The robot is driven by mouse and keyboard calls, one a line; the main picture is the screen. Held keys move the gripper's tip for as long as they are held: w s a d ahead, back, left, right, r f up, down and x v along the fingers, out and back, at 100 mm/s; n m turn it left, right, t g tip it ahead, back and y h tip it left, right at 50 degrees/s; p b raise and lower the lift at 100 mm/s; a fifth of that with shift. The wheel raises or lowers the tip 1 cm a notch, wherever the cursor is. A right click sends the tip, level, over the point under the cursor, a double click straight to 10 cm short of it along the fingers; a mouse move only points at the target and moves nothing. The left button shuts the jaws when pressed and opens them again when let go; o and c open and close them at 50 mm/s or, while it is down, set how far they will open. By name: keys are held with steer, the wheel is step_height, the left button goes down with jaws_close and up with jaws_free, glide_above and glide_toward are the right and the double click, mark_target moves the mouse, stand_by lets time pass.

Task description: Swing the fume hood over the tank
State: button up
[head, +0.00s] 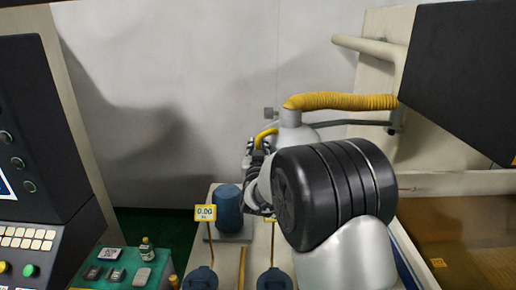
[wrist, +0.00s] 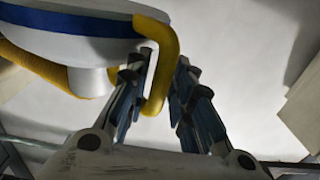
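The fume hood (head: 291,133) is a pale grey funnel with a yellow ribbed hose at its top. It stands behind my arm, which hides its lower part in the head view. In the wrist view the hood (wrist: 85,45) fills the upper left, with a blue band and a bent yellow handle (wrist: 168,60) on its side. In the head view my gripper (head: 256,150) is at the yellow handle (head: 265,134), partly hidden. The tank (head: 475,250), with brownish liquid, is at the right.
A dark machine head (head: 465,75) hangs at the upper right. A blue cylinder (head: 229,207) stands on a grey plate left of my arm. A green tray (head: 120,270) with small items and a control panel (head: 35,240) are at the left.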

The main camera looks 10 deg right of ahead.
jaws_close()
stand_by(0.6)
